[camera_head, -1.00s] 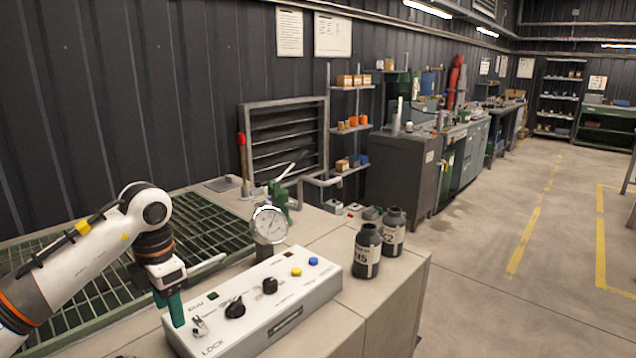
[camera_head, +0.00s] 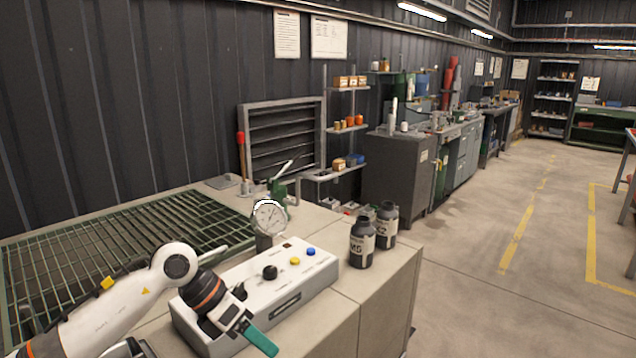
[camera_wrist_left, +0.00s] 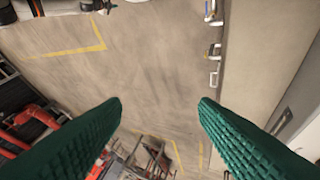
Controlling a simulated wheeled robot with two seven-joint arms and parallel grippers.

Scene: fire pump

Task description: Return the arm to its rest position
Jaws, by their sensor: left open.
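My left arm comes in from the lower left in the head view. Its gripper (camera_head: 262,343) hangs in front of the near left end of the white control box and hides part of that end. In the left wrist view the two green fingers (camera_wrist_left: 160,104) stand wide apart with nothing between them. The floor shows beyond them. My right gripper is not in view.
The control box (camera_head: 290,283) with knobs and buttons sits on the bench. A pressure gauge (camera_head: 268,217) stands behind it. Two dark bottles, one front (camera_head: 362,243) and one behind (camera_head: 387,225), stand near the bench's right edge. A green grating (camera_head: 120,235) lies at left. Open floor lies to the right.

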